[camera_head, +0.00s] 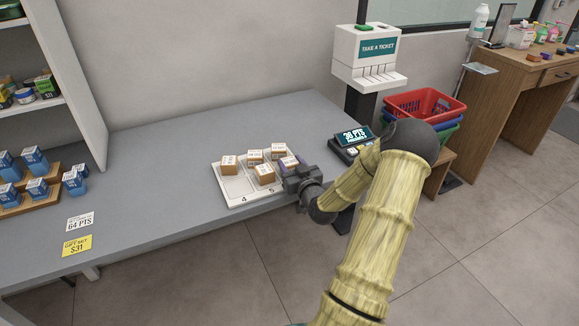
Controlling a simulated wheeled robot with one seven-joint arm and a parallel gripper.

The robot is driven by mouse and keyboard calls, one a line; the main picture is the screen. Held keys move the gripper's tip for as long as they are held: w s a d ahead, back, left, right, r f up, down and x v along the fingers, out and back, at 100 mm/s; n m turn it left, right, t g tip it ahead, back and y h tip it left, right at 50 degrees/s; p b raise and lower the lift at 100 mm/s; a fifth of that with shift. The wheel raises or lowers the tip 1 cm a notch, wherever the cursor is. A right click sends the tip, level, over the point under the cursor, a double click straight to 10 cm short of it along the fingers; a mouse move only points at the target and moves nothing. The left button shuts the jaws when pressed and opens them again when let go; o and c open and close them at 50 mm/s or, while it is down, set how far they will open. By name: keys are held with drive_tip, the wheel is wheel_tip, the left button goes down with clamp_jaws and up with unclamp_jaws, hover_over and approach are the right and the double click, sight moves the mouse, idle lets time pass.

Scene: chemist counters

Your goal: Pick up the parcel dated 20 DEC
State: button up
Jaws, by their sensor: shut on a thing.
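Several small brown parcels with white labels, among them a left one (229,167), a front one (264,175), a back middle one (254,157) and a back right one (279,151), are on a white tray (236,190) on the grey counter. The label writing is too small to read, so I cannot tell which is dated 20 DEC. My gripper (290,168) is at the tray's right side, shut on a parcel (288,161) there. The gripper partly hides this parcel, and I cannot tell whether it is lifted off the tray.
A display reading 30 PTS (355,137) stands right of the tray. A ticket dispenser (368,55) and stacked baskets (425,105) are behind it. Blue boxes (36,163) and price cards (78,245) are at the left. The counter's middle left is clear.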

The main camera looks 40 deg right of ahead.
sight(291, 164)
drive_tip(key=shift+r, duration=0.1)
wheel_tip(291, 164, up, 10)
drive_tip(key=shift+f+p, duration=0.1)
drive_tip(key=shift+p, duration=0.5)
drive_tip(key=shift+a, duration=0.1)
idle(0.4)
